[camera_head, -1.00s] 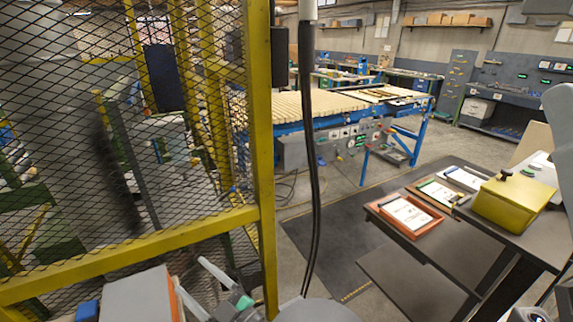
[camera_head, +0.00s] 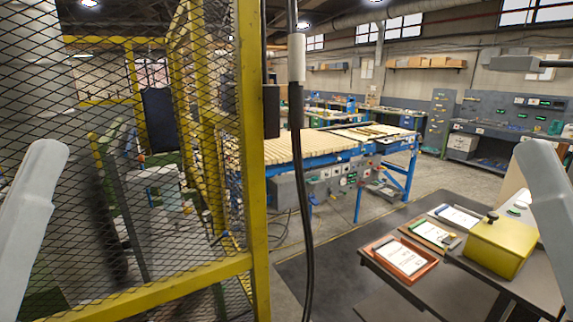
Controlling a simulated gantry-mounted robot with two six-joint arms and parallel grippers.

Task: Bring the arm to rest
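Part of my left arm (camera_head: 28,220) shows as a light grey link at the left edge, in front of the mesh fence. Part of my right arm (camera_head: 551,215) shows at the right edge, beside the yellow box. Both links stand raised and slant toward the picture's edges. Neither gripper is in view, so I cannot see whether they hold anything.
A yellow mesh fence (camera_head: 254,200) fills the left side. A blue-framed conveyor (camera_head: 330,150) stands behind.

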